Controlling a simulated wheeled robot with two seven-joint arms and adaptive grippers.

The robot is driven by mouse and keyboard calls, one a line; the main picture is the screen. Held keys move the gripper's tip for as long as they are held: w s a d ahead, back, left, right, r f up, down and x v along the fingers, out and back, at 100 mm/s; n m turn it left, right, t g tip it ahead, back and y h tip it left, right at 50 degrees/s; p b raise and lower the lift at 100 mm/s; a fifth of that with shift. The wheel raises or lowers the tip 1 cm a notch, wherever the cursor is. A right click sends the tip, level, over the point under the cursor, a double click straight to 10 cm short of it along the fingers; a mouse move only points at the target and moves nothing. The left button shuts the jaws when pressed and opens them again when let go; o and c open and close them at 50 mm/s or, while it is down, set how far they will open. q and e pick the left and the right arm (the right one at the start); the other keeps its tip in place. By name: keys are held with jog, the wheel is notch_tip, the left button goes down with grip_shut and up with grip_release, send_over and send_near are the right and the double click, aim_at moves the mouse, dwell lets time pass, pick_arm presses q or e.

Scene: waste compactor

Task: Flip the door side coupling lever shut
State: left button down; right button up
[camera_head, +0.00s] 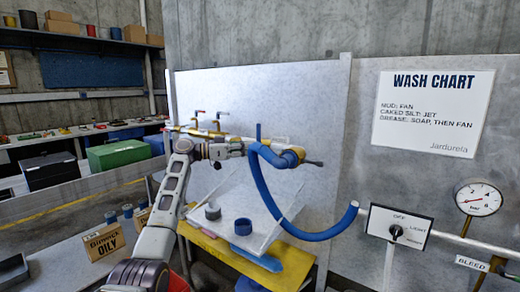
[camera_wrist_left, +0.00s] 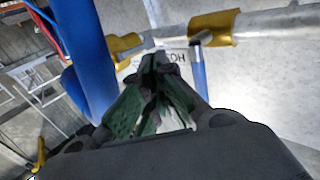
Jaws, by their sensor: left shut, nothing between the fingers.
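My left gripper (camera_head: 240,148) is at the pipe on the white wash panel, next to the blue hose's upper end. In the left wrist view its green-padded fingers (camera_wrist_left: 160,65) are together with nothing between them. The wrist view shows a blue-handled lever (camera_wrist_left: 198,72) hanging from a silver pivot just right of the fingertips, apart or touching I cannot tell. Brass fittings (camera_wrist_left: 215,28) sit on the pipe beyond. I cannot tell which lever is door side. My right gripper is out of view.
The blue hose (camera_head: 265,190) loops down and right, close beside the gripper. Red-handled valves (camera_head: 220,114) stand on the pipe to the left. A tilted white tray (camera_head: 275,232) holds round parts below. A knob box (camera_head: 398,228) and gauge (camera_head: 479,199) are at right.

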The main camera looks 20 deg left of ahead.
pick_arm(q)
jog(key=shift+v, duration=1.35)
